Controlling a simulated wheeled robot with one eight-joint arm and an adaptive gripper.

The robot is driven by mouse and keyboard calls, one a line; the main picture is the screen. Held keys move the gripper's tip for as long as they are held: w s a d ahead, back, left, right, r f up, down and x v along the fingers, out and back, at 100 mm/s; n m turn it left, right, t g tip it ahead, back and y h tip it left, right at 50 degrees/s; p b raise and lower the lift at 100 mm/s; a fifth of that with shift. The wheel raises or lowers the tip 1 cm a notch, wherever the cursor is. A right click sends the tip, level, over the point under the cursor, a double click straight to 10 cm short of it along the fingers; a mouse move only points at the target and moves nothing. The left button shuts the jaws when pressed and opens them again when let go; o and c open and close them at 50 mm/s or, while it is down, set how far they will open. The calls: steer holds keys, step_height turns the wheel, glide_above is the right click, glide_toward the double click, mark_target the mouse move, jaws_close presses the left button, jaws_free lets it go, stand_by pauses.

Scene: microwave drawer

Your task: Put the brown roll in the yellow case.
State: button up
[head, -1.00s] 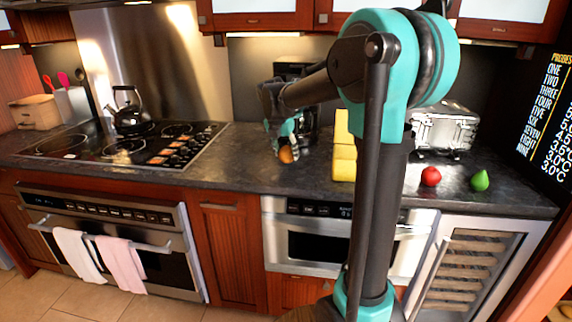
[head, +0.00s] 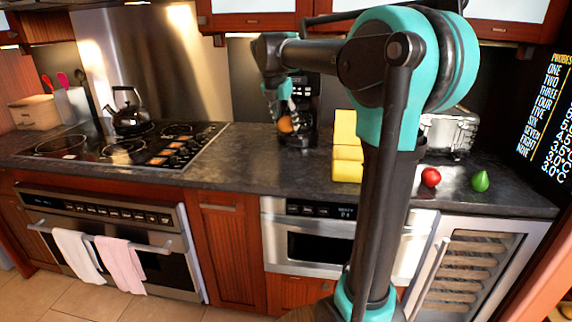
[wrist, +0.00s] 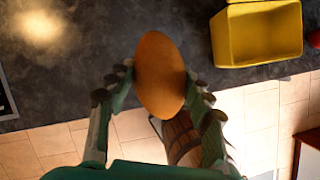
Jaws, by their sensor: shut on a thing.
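The brown roll (wrist: 160,75) is an orange-brown oval held between the two fingers of my gripper (wrist: 158,88) in the wrist view. In the head view the roll (head: 286,124) hangs below my gripper (head: 280,108), above the dark counter. My gripper is shut on it. The yellow case (head: 347,155) stands open on the counter to the right of the roll, partly hidden behind my arm. In the wrist view the case (wrist: 232,45) lies at the upper right, apart from the roll, and its visible inside looks empty.
A black coffee maker (head: 305,95) stands behind my gripper. A red fruit (head: 431,177), a green pear (head: 480,181) and a silver toaster (head: 447,134) are right of my arm. The stovetop (head: 120,145) with a kettle (head: 128,108) is at left. The counter (head: 250,165) left of the case is clear.

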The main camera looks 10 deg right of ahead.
mark_target(288, 174)
step_height(288, 174, down, 18)
steer(key=shift+r, duration=0.2)
steer(key=shift+f, duration=0.15)
steer(key=o, duration=1.1)
steer(key=shift+o, duration=0.2)
